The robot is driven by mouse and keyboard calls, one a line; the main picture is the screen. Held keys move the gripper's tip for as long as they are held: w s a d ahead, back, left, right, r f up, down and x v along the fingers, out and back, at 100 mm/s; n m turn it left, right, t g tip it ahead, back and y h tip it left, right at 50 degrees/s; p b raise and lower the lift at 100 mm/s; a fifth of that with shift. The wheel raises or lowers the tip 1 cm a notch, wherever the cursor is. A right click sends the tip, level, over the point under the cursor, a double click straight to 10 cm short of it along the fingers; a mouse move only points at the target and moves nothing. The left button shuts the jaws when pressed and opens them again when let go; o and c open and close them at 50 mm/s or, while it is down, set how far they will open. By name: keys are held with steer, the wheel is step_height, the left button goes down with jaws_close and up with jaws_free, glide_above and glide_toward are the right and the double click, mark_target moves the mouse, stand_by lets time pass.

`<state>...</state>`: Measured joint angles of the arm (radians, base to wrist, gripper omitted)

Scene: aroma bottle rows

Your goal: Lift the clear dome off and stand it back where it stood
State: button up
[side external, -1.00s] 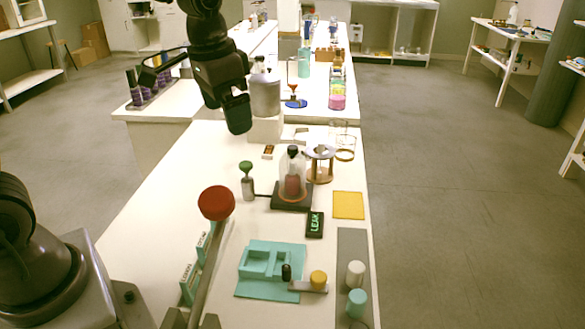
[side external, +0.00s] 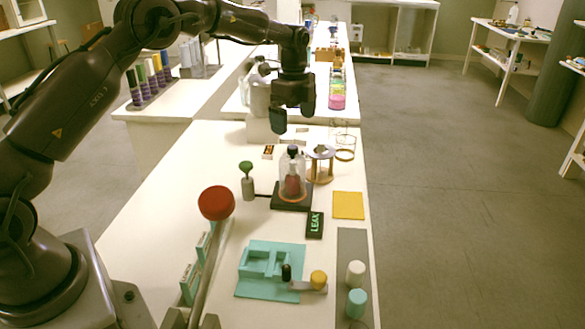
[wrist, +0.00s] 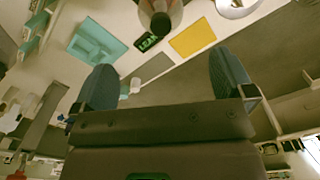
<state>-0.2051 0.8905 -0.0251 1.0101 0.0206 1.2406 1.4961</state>
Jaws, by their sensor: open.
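The clear dome (side external: 285,177) stands upright on a dark square base (side external: 291,202), over a reddish bottle (side external: 292,188). A dark knob (side external: 292,151) tops the dome. My gripper (side external: 293,117) is open and empty, above and apart from the dome, a little behind its knob in the side view. In the wrist view, my gripper's two fingers (wrist: 165,88) are spread wide with nothing between them. Part of the dome and its base shows at the top edge of the wrist view, cut off by the frame.
A green-topped bottle (side external: 247,181) stands left of the dome, and an hourglass-like wooden stand (side external: 320,165) close behind right. A LEAK sign (side external: 315,224), yellow mat (side external: 348,205) and teal tray (side external: 249,290) lie in front.

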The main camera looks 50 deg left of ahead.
mark_target(293, 158)
step_height(293, 158, down, 6)
steer(key=shift+f, duration=0.2)
steer(key=shift+a+f, duration=0.15)
steer(key=shift+f, duration=1.2)
steer(key=shift+a+f, duration=0.1)
steer(key=shift+f, duration=1.2)
steer(key=c, duration=1.1)
steer(key=shift+o, duration=0.2)
steer(key=shift+r, duration=5.05)
steer(key=shift+r, duration=0.6)
